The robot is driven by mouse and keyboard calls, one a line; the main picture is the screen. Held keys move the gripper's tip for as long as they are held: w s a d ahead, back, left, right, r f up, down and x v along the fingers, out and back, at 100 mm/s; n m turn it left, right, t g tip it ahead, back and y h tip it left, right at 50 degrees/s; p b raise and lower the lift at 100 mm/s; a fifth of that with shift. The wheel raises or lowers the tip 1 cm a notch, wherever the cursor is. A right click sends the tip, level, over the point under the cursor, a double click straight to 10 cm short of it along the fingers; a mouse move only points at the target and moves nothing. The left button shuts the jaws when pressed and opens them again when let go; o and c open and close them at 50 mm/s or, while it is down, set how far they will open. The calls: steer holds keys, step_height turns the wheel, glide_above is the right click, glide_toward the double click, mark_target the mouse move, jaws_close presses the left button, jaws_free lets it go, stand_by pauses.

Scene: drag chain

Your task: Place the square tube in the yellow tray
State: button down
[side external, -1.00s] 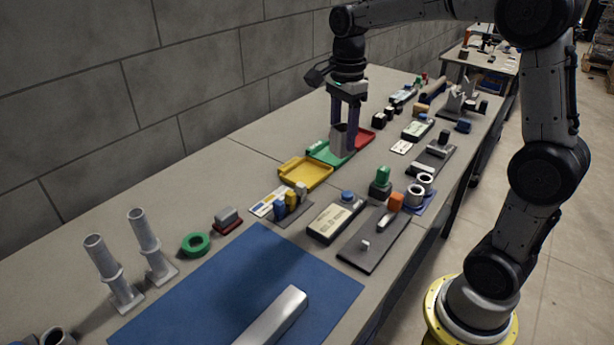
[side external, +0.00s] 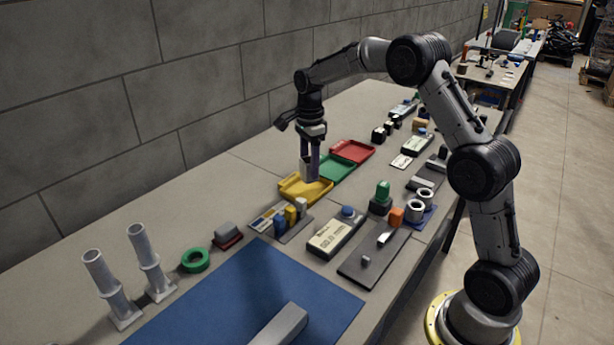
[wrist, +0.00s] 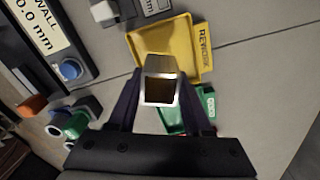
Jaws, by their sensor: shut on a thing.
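My gripper (side external: 309,174) is shut on the square tube (side external: 304,169), a short grey metal piece with a square opening. In the wrist view the tube (wrist: 160,82) sits between the two dark fingers, its open end facing the camera. The yellow tray (side external: 290,191) lies on the bench below the gripper, and the tube is over its back part. In the wrist view the yellow tray (wrist: 178,38) shows beyond the tube, which hides part of it. I cannot tell whether the tube touches the tray floor.
The green tray (side external: 338,170) and red tray (side external: 354,151) stand in a row behind the yellow one. Small coloured blocks (side external: 291,215) stand just in front of it. A gauge box (side external: 334,235) and a blue mat (side external: 240,295) lie nearer the camera. Bare bench lies left of the trays.

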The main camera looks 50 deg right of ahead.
steer(key=shift+w+d+f, duration=0.1)
steer(key=shift+w+f, duration=0.25)
steer(key=shift+w, duration=0.05)
steer(key=shift+w+f, duration=0.2)
steer(key=shift+f, duration=1.55)
steer(key=shift+f, duration=0.15)
steer(key=shift+c, duration=1.6)
jaws_free()
